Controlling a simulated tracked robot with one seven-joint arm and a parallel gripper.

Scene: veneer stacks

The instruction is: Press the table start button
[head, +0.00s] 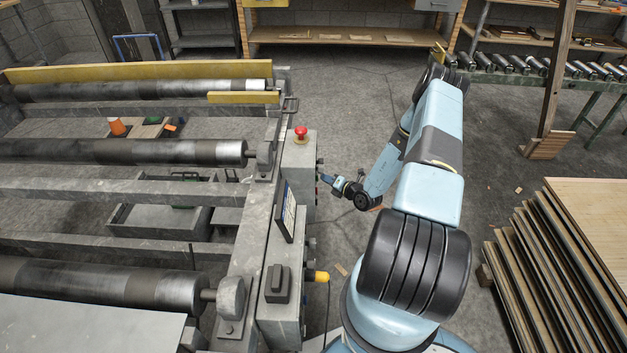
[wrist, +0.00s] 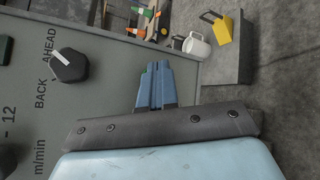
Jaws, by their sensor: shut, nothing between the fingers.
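My gripper (head: 325,178) is shut and empty, beside the right face of the grey control box (head: 299,158) on the roller machine. In the wrist view its two blue fingers (wrist: 155,82) are together, beside the edge of a grey control panel (wrist: 100,110). The panel has a black selector knob (wrist: 69,65) marked BACK and AHEAD, and m/min lettering. A red mushroom button (head: 301,132) stands on top of the control box. I cannot make out a start button for certain in either view. I cannot tell whether the fingertips touch anything.
The machine has long rollers (head: 130,151) at left. A dark screen (head: 286,210) and a yellow plug (head: 317,277) stick out along its right side. A veneer stack (head: 590,230) stands at right, and a roller conveyor (head: 545,78) behind. Floor between is mostly clear.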

